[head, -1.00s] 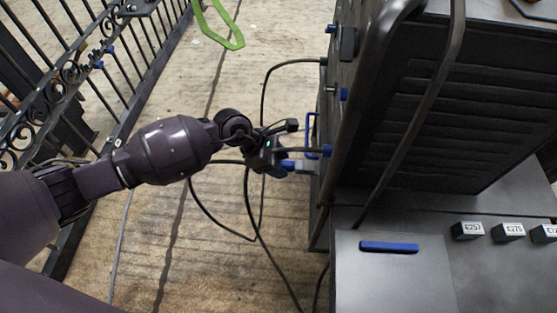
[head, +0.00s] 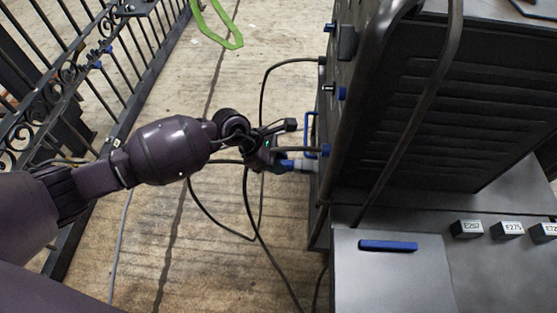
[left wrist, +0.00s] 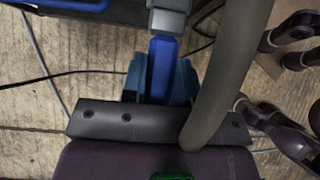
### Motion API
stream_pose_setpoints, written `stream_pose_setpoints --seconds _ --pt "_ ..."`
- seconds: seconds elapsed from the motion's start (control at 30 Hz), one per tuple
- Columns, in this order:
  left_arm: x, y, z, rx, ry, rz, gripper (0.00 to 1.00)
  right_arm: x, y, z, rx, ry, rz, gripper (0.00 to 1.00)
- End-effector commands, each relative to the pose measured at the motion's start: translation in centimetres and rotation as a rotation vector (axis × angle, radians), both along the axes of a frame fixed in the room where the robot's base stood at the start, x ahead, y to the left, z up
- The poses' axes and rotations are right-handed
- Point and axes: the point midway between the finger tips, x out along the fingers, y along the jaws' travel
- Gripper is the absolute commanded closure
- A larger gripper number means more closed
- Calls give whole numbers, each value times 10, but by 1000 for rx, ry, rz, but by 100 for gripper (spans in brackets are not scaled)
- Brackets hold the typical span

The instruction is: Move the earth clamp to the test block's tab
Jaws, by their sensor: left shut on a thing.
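My left gripper (head: 284,160) is shut on a blue handle with a grey end piece (head: 304,165), beside the side panel of the dark machine. In the left wrist view the blue handle (left wrist: 161,68) stands between the blue fingers (left wrist: 160,82), and its grey end (left wrist: 168,18) points away from the gripper. The grey end is close to the panel; I cannot tell whether it is seated in it. A small blue-and-dark fitting (head: 97,58) sits on the scroll gate and may be the earth clamp. I cannot make out the test block's tab for sure. My right gripper is not in view.
The dark machine (head: 450,110) fills the right, with blue fittings and a blue loop handle (head: 310,128) on its panel. Black cables (head: 262,235) lie on the floor. The iron gate (head: 135,70) stands left. A grey top (head: 390,280) carries a blue bar and labelled blocks.

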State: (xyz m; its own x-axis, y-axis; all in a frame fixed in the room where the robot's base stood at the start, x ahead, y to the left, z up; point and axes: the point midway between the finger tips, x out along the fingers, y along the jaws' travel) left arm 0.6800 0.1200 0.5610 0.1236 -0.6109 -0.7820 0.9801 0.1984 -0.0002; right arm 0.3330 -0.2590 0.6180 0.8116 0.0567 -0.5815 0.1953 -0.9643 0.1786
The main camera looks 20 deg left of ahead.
Motion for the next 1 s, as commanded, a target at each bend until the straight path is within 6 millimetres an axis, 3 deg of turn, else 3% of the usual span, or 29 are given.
stream_pose_setpoints --seconds 1.0 --pt "-2 16 1 2 -1 1 100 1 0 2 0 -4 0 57"
